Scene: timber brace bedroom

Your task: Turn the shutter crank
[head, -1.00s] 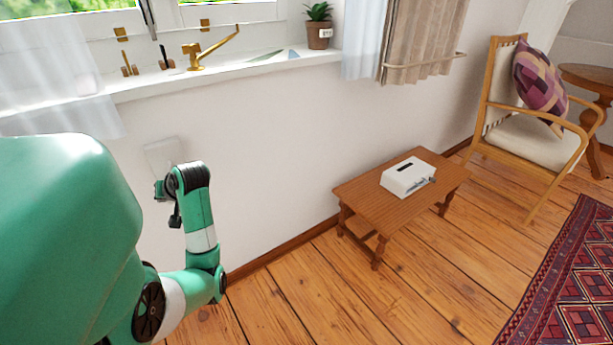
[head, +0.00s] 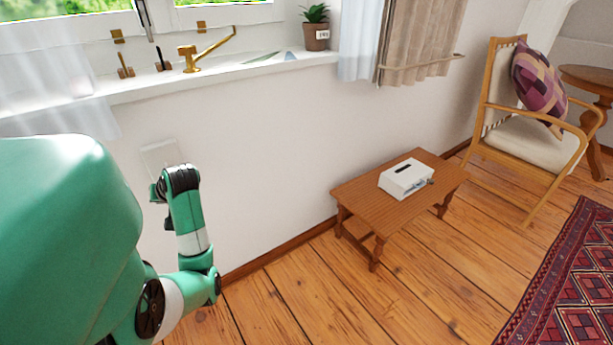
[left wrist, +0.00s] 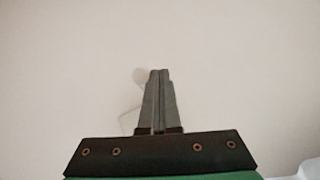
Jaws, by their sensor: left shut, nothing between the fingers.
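A brass crank (head: 191,57) stands on the white window sill, with its slim arm slanting up to the right. My left gripper (head: 156,192) is below the sill, in front of the white wall, and is apart from the crank. In the left wrist view my left gripper (left wrist: 159,72) is shut and empty, its two fingers together. The crank does not show in that view. My right gripper is not in view.
A pale plate (head: 160,156) is on the wall behind my left gripper. Small brass fittings (head: 125,68) and a potted plant (head: 316,28) are on the sill. A low wooden table (head: 378,212) with a white box (head: 404,182) stands right, then a chair (head: 540,139).

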